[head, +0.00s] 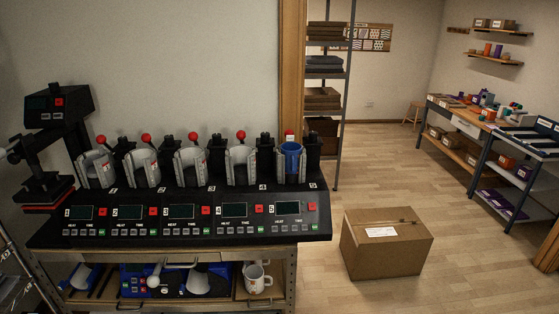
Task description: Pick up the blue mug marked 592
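A blue mug (291,158) sits upright in the rightmost clamp of the mug press (150,237), with its rim above the grey clamp wall. No marking can be read on it at this size. The clamp partly hides its sides and lower part. My gripper is not in the picture, and nothing of mine is seen touching the mug.
The other press clamps (143,167) stand in a row to the left. A black heat press (58,120) is at the far left.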

